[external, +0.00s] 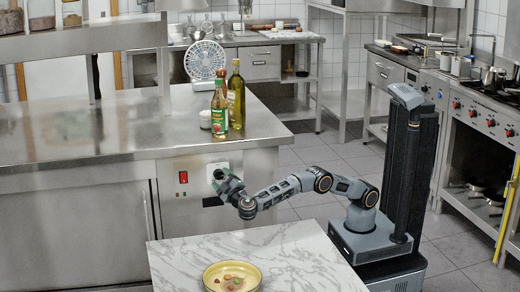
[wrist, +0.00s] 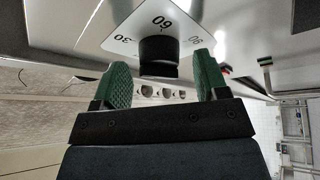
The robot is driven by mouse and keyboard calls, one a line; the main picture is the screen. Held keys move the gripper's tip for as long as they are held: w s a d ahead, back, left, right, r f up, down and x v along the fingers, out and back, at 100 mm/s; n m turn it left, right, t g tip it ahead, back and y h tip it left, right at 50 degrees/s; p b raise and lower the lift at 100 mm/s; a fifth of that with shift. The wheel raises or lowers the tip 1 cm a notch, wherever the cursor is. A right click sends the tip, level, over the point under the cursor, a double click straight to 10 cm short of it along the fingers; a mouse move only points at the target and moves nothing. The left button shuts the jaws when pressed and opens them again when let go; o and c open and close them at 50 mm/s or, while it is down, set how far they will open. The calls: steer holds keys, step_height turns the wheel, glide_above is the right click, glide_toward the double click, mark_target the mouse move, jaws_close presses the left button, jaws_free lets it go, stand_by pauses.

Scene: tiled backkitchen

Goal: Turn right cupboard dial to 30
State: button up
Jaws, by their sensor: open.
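The cupboard dial is a black round knob (wrist: 158,55) on a white plate (wrist: 160,17) marked 30, 60 and 90, upside down in the wrist view. In the external view the white plate (external: 213,169) is on the steel cupboard's end panel. My gripper (wrist: 161,66) is open, with one green finger on each side of the knob and a visible gap to each. In the external view my gripper (external: 223,181) is at the plate and covers part of it. I cannot tell which number the knob points to.
A red switch (external: 183,177) is left of the plate. The marble table (external: 180,262) with a yellow bowl (external: 209,277) stands close below my arm.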

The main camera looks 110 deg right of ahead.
steer(key=p+v, duration=0.3)
steer(key=v, duration=1)
steer(key=shift+a+p, duration=0.15)
steer(key=shift+p, duration=0.2)
steer(key=shift+s, duration=0.1)
